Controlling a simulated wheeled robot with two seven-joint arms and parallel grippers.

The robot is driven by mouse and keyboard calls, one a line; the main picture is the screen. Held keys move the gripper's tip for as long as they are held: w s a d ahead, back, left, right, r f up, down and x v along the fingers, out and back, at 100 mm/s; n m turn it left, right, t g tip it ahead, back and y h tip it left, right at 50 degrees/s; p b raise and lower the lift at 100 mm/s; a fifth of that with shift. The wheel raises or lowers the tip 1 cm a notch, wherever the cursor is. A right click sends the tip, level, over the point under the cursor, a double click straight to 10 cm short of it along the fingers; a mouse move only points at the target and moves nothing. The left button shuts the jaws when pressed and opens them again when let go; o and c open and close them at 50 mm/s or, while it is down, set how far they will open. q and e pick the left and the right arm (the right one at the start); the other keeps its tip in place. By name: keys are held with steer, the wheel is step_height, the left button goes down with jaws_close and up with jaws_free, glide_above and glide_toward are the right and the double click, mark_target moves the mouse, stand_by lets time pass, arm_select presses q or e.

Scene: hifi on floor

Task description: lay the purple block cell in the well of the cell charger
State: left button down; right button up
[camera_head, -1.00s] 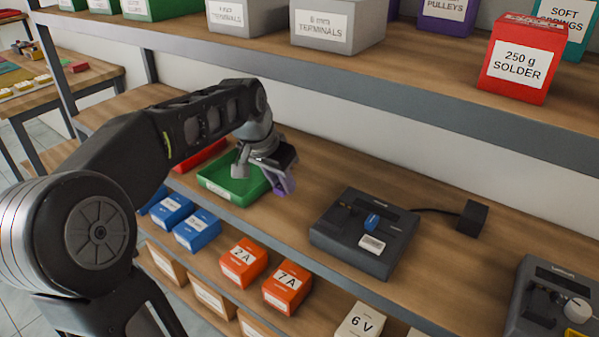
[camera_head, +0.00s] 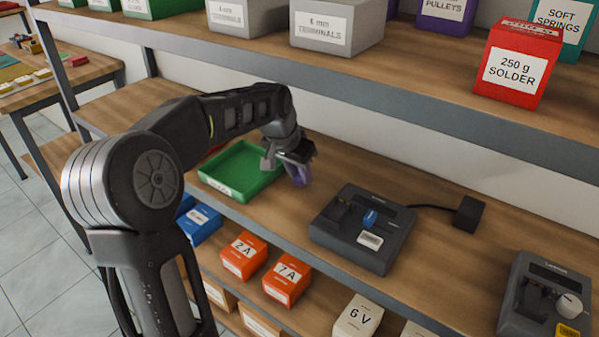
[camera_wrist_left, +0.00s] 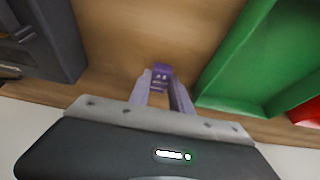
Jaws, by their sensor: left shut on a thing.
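The purple block cell (camera_wrist_left: 161,75) is between the fingertips of my left gripper (camera_wrist_left: 160,85), which is shut on it. In the head view the cell (camera_head: 302,179) hangs below my left gripper (camera_head: 299,170), above the shelf board, between the green tray and the charger. The cell charger (camera_head: 362,229) is a dark grey box to the right of the gripper. It has a blue part (camera_head: 370,218) and a white label (camera_head: 369,240) on its top. The charger also shows at the upper left of the left wrist view (camera_wrist_left: 62,35). I cannot make out the well clearly. My right gripper is not in view.
A green tray (camera_head: 213,186) lies left of the gripper. A cable runs from the charger to a black adapter (camera_head: 468,214). Another dark device (camera_head: 524,318) stands at the right. Orange boxes (camera_head: 243,256) stand on a lower shelf.

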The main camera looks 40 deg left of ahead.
arm_select(q)
steer(key=shift+f, duration=0.25)
steer(key=shift+f, duration=0.15)
steer(key=c, duration=1.2)
jaws_free()
steer(key=shift+r, duration=0.45)
steer(key=shift+v, duration=1.2)
steer(key=s+b, duration=0.3)
steer(key=s, duration=0.9)
steer(key=shift+s+d+r, duration=0.1)
steer(key=shift+s+d, duration=0.05)
